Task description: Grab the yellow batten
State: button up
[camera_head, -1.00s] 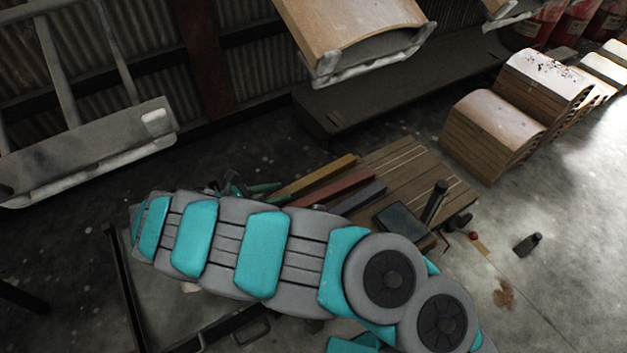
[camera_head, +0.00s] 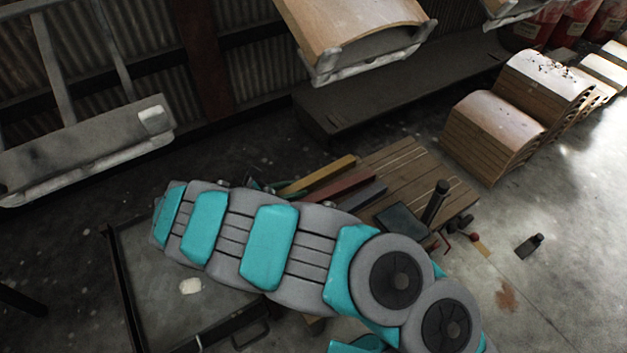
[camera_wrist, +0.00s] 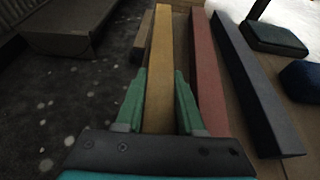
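The yellow batten (camera_head: 318,175) lies on the wooden pallet, its near end hidden behind my arm in the head view. In the wrist view the yellow batten (camera_wrist: 161,50) runs away from me between the two green fingers of my gripper (camera_wrist: 160,74). One finger stands along each long side. The fingers look open, with a narrow gap to the batten near the tips. The batten's near end is hidden by the gripper body. In the head view my gripper is mostly hidden behind my arm.
A red batten (camera_wrist: 203,65) lies close to the right finger, with a dark blue-grey batten (camera_wrist: 250,85) beyond it. The wooden pallet (camera_head: 405,165) also holds a dark box (camera_head: 402,222) and a dark bottle (camera_head: 435,203). A loaded hanger (camera_head: 365,60) hangs above and behind.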

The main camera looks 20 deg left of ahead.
grip_shut()
jog(key=shift+r, duration=0.15)
